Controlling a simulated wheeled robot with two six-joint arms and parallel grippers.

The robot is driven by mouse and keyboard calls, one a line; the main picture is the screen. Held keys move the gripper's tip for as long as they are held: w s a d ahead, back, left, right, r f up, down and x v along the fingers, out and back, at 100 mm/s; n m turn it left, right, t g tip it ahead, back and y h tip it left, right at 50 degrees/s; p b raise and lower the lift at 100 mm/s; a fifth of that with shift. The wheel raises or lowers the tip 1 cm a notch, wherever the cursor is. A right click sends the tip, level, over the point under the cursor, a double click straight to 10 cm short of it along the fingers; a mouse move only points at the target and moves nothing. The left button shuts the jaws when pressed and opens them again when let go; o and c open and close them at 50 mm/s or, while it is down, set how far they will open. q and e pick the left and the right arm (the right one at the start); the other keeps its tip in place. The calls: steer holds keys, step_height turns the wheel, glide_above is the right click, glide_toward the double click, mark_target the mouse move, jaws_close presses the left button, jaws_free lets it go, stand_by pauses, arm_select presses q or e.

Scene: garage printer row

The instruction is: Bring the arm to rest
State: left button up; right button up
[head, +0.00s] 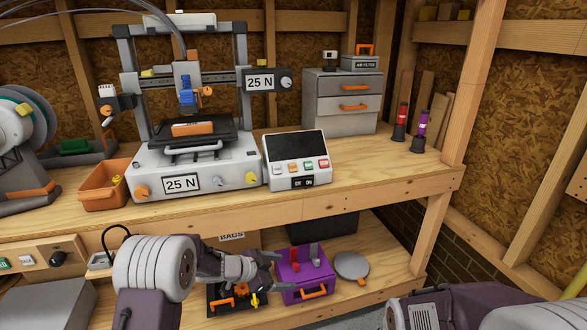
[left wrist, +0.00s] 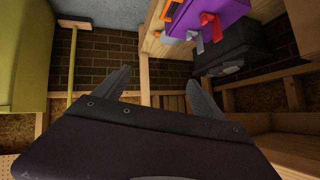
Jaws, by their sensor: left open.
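My left gripper (head: 274,270) is in front of the lower shelf in the head view, just left of a purple box. Its two fingers also show in the left wrist view (left wrist: 158,90), spread apart with nothing between them. My right arm (head: 490,308) enters at the lower right of the head view; its gripper is not visible.
The purple box (head: 303,276) with an orange handle is close to the left fingers, with a grey round lid (head: 351,266) beside it. Above is the bench (head: 370,170) with a printer (head: 195,165), a control box (head: 297,160) and an orange bin (head: 103,188).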

arm_select(q)
steer(key=s+a+r+n+t+y, duration=0.35)
steer(key=a+r+n+y, duration=0.25)
steer(key=a+r+n, duration=0.3)
steer(key=s+a+f+n+g+y, duration=0.1)
steer(key=s+a+f+n+g, duration=0.15)
steer(key=s, duration=0.45)
steer(key=s+a+f+n+g+y, duration=0.1)
steer(key=s+f+g, duration=0.25)
steer(key=s, duration=0.45)
steer(key=s+a+f+n+g, duration=0.2)
steer(key=s+f, duration=0.1)
steer(key=s, duration=0.4)
step_height(320, 180, up, 29)
steer(key=s+p, duration=0.2)
steer(key=p, duration=2.7)
steer(key=shift+d+g, duration=0.25)
steer(key=shift+g, duration=0.1)
steer(key=shift+s+f, duration=0.1)
